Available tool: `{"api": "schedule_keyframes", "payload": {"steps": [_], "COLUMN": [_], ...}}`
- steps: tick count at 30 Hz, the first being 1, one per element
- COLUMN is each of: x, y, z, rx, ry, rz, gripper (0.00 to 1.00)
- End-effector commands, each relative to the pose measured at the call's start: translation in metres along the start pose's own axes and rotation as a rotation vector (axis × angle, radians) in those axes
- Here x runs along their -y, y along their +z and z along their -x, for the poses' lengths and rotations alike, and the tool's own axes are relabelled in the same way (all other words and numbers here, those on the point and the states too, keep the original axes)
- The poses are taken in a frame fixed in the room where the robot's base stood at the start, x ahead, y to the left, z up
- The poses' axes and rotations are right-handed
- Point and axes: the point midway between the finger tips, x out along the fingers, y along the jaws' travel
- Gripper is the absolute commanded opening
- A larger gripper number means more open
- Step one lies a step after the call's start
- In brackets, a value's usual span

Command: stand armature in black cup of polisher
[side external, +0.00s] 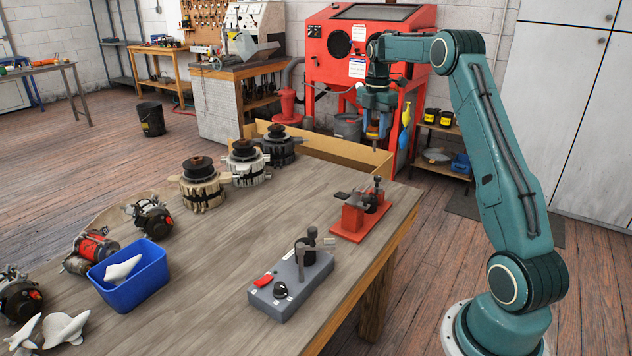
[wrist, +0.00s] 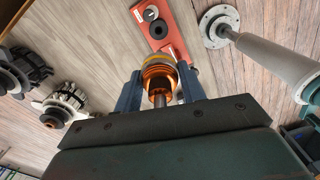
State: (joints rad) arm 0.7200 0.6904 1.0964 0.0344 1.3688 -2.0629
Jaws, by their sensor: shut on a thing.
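My gripper (side external: 377,128) is high above the table's far right end. In the wrist view my gripper (wrist: 160,88) is shut on the armature (wrist: 159,76), between two blue fingers. The armature shows copper windings, a yellowish band and a steel shaft; its far end is hidden. It is apart from everything below. A grey machine (side external: 288,291) with a red switch, a round black part and an upright post stands near the table's front edge; it looks like the polisher. I cannot tell for certain which black part is the cup.
A red fixture (side external: 352,222) stands at the table's right edge. Several alternator parts line the left side, with a blue bin (side external: 131,279) holding a pale piece. A red cabinet (side external: 413,48) stands behind. The table (side external: 235,255) is clear in the middle.

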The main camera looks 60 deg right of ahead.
Motion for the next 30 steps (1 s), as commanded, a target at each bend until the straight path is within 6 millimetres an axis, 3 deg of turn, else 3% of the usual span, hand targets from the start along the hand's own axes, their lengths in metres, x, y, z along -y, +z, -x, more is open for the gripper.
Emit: {"api": "schedule_keyframes", "payload": {"steps": [5,11,20,30], "x": [-0.002,-0.005,-0.004,0.025], "y": [-0.008,-0.038,-0.125,-0.231], "z": [0.001,-0.004,-0.017,-0.036], "rx": [0.001,-0.001,-0.009,-0.03], "ry": [0.003,0.002,0.002,0.003], "rz": [0.014,0.062,0.198,0.373], "gripper": [0.0,0.0,0.0,0.0]}}
